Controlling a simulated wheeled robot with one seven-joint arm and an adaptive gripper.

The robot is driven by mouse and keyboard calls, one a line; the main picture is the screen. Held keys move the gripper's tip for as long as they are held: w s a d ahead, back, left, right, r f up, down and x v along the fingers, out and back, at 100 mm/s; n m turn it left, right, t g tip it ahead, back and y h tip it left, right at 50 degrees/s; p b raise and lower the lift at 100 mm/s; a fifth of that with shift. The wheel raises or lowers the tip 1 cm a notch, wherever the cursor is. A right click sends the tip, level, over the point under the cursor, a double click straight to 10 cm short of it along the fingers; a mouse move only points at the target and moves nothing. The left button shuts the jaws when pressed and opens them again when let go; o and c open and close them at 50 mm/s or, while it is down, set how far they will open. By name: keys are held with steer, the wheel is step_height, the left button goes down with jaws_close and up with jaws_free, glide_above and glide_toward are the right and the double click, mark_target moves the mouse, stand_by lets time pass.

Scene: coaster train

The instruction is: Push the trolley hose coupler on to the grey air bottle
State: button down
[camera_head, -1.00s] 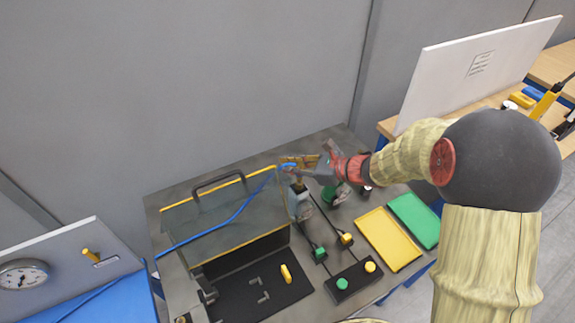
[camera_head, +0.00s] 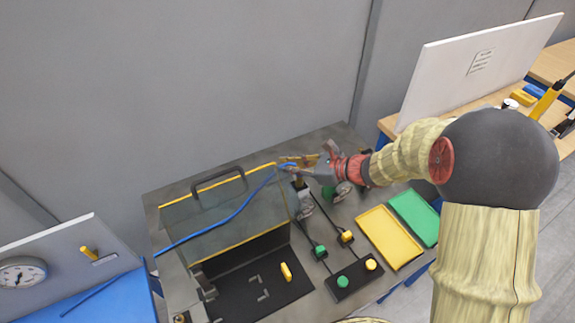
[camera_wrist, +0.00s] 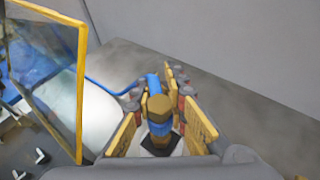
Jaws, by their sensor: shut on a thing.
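The hose coupler, brass and blue, shows in the wrist view (camera_wrist: 158,108) with the blue hose (camera_head: 228,217) running from it to the left. My gripper (camera_head: 292,164) is shut on the coupler, its yellow-padded fingers on either side of it. The gripper is above a grey fitting (camera_head: 302,201) just right of the clear box. The grey air bottle cannot be told for sure; the gripper and coupler hide what lies below, and I cannot tell whether the coupler touches it. A green bottle-like thing (camera_head: 328,192) stands just right of the grey fitting, partly behind my gripper.
A clear box with a yellow-edged lid (camera_head: 210,240) and black handle stands left of the gripper. A yellow tray (camera_head: 388,239) and a green tray (camera_head: 414,217) lie at the right. A black button box (camera_head: 354,279) is at the front. The back table strip is clear.

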steer(key=c, duration=1.7)
jaws_free()
steer(key=shift+d, duration=0.1)
steer(key=v, duration=1.1)
steer(key=shift+s+d+r, duration=0.15)
steer(key=shift+s+d, duration=0.1)
steer(key=shift+d, duration=0.05)
